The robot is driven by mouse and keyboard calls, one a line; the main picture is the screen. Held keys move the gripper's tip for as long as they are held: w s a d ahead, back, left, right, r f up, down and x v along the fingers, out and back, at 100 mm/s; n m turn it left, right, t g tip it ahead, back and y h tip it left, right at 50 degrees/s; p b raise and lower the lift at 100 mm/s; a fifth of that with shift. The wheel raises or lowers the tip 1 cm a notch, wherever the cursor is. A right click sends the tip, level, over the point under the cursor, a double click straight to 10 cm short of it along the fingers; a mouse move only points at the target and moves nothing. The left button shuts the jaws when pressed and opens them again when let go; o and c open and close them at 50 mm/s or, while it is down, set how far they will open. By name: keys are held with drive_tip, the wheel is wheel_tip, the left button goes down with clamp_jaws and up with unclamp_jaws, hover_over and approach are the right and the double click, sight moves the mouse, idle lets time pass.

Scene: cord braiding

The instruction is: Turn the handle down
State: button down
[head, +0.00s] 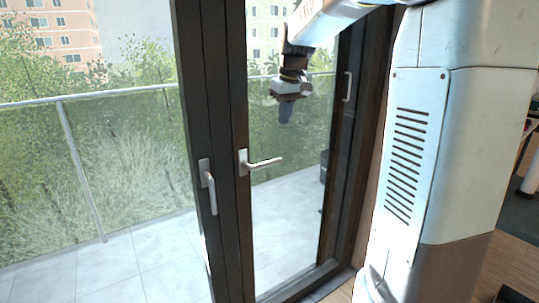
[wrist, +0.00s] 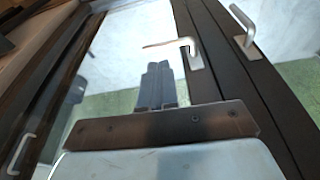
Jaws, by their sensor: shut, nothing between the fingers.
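Two silver lever handles sit on the dark door frames. The right handle (head: 262,163) has its lever pointing sideways to the right, nearly level; it also shows in the wrist view (wrist: 190,50), beyond my fingertips. The left handle (head: 209,188) has its lever hanging down; it shows at the top right of the wrist view (wrist: 243,27). My gripper (head: 286,117) points down in front of the glass, above and right of the level lever, apart from it. In the wrist view its fingers (wrist: 158,66) are together and empty.
The glass door's dark frame (head: 222,130) stands upright in the middle. A slim pull bar (head: 347,87) is on the right frame. A balcony with a railing (head: 84,98) and pale tiles lies beyond the glass. The space around my gripper looks clear.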

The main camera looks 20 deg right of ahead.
hover_over(273, 161)
drive_tip(key=s+d, duration=0.1)
drive_tip(key=s, duration=0.2)
drive_tip(key=shift+d+f+n+g, duration=0.15)
drive_tip(key=shift+f+n+g, duration=0.2)
drive_tip(key=shift+f, duration=0.6)
drive_tip(key=w+f, duration=0.1)
drive_tip(key=f, duration=0.8)
drive_tip(key=w+a+f, duration=0.1)
drive_tip(key=f, duration=0.3)
drive_tip(key=shift+w+f, duration=0.3)
drive_tip(key=shift+f, duration=0.05)
